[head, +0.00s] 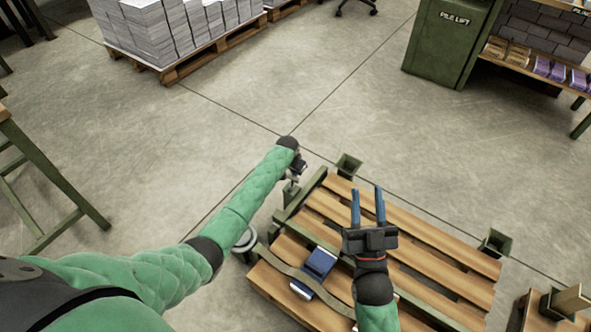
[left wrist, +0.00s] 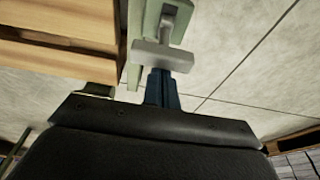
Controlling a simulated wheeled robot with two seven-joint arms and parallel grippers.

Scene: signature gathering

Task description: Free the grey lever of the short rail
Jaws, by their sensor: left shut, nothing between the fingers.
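The short rail (head: 301,195) is a green bar along the left end of the wooden pallet (head: 450,243); it also shows in the left wrist view (left wrist: 134,35). The grey lever (left wrist: 161,56) is a pale T-shaped handle beside the rail and pallet edge. My left gripper (head: 296,174) is at the rail's outer side, mostly hidden by its own wrist in the head view. In the left wrist view its blue fingers (left wrist: 161,82) are together, with tips at the lever's crossbar; I cannot tell if they touch. My right gripper (head: 368,192) is open and empty above the pallet.
A blue buckle (head: 319,263) on a grey strap (head: 285,252) lies across the pallet. Green corner sockets (head: 348,165) stand at the pallet's corners. A paper-laden pallet (head: 190,62) and a green pile lift (head: 447,45) stand farther back. The floor between is clear.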

